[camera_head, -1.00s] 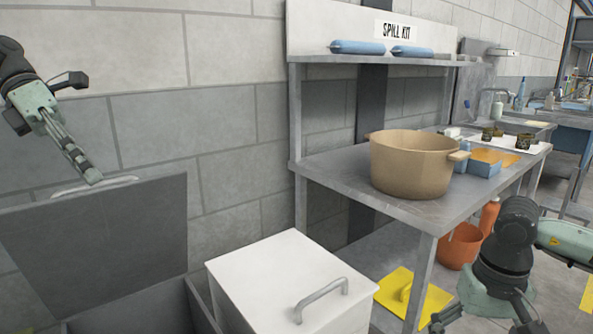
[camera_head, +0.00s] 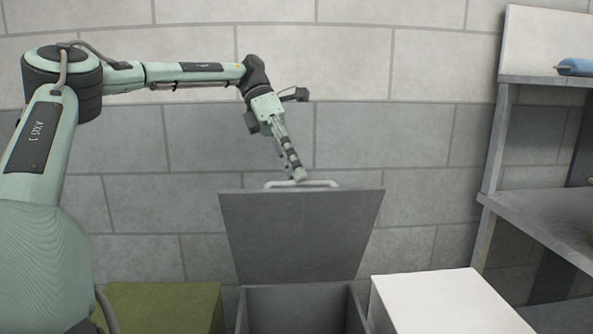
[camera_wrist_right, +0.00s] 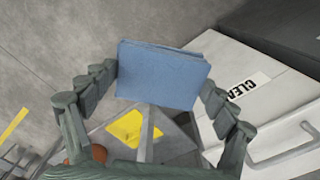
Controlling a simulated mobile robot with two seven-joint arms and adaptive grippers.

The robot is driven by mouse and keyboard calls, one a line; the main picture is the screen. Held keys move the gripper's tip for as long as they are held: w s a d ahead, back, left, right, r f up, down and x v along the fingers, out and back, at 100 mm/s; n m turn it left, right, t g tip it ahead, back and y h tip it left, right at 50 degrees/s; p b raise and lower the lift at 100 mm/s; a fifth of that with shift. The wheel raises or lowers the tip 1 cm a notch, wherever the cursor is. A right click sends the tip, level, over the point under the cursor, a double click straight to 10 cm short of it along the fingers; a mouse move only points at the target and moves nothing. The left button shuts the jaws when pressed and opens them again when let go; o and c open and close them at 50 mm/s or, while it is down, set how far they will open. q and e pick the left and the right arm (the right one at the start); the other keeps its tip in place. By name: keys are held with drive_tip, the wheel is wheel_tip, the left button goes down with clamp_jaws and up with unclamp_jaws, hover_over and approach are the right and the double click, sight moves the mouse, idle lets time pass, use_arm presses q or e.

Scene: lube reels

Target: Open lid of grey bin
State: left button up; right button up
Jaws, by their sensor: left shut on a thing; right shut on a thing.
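The grey bin (camera_head: 303,291) stands open in the head view, its dark inside showing. Its grey lid (camera_head: 302,232) is raised upright at the back, near the wall. The pale lid handle (camera_head: 325,184) is on the lid's top edge. My left gripper (camera_head: 298,174) is at this handle, shut on it, with its fingers pointing down. My right gripper (camera_wrist_right: 160,92) shows only in the right wrist view, shut on a blue block-like stack (camera_wrist_right: 163,76) held between its fingertips.
A white-lidded bin (camera_head: 440,299) stands right of the grey bin, and an olive-green bin (camera_head: 165,307) stands left. A metal shelf table (camera_head: 545,220) is at the far right. A block wall (camera_head: 380,140) rises behind.

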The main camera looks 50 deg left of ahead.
use_arm(q)
drive_tip(key=shift+a+f, duration=0.25)
drive_tip(key=shift+f, duration=0.05)
drive_tip(key=v, duration=0.7)
drive_tip(key=shift+r, duration=0.45)
drive_tip(key=shift+d, duration=0.1)
